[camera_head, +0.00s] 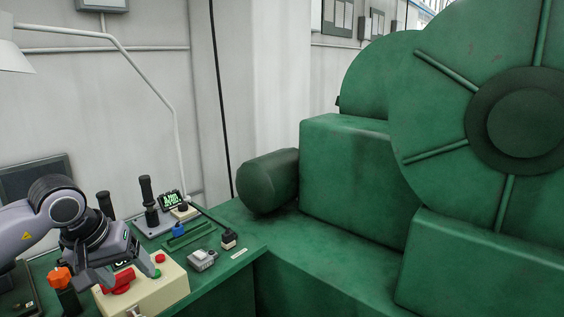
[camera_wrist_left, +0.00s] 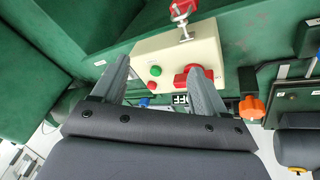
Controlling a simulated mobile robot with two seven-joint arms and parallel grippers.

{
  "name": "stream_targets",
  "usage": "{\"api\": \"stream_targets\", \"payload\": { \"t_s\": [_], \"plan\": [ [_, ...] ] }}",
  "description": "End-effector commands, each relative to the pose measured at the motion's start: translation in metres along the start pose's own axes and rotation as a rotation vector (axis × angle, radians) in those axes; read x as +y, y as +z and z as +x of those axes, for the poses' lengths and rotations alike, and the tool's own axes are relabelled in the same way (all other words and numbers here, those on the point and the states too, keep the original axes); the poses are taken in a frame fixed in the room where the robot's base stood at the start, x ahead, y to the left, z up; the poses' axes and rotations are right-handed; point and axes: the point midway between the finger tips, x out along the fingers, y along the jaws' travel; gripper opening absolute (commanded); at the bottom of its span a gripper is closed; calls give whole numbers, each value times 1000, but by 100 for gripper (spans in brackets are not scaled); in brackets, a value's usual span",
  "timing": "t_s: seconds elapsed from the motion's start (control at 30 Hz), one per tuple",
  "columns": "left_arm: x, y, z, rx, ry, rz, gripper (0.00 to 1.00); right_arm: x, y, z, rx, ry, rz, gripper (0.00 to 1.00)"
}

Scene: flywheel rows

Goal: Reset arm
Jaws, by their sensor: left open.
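My left gripper (camera_head: 128,268) hangs over a cream control box (camera_head: 172,293) on the green bench at the lower left. In the left wrist view its two fingers (camera_wrist_left: 158,68) are spread apart with nothing held between them. The box (camera_wrist_left: 150,45) carries a red rotary switch (camera_wrist_left: 190,75), a red button (camera_wrist_left: 156,70) and a green button (camera_wrist_left: 152,85). Both buttons show between the fingers. The right-hand finger overlaps the rotary switch in that view; I cannot tell whether it touches. An "OFF" label (camera_wrist_left: 181,99) is partly covered by the gripper. My right gripper is not in view.
An orange knob (camera_head: 60,278) stands left of the box. Behind are a black joystick (camera_head: 148,195), a small green-lit display (camera_head: 171,199) and a grey device (camera_head: 202,260). Large green flywheel machinery (camera_head: 435,150) fills the right. A thin white lamp arm (camera_head: 150,85) rises at the back.

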Motion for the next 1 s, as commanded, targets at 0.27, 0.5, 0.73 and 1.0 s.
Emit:
{"api": "stream_targets", "payload": {
  "t_s": [0.27, 0.5, 0.73, 1.0],
  "plan": [
    [113, 92, 41, -389, 481, -447, 73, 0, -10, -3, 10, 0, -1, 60],
    [185, 144, 22, -925, 796, -1080, 73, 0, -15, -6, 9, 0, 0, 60],
    [198, 144, 5, -1533, 908, -1788, 73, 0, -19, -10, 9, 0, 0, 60],
    [142, 134, 43, 1704, -577, 1959, 73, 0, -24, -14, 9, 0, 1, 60]
  ]
}}
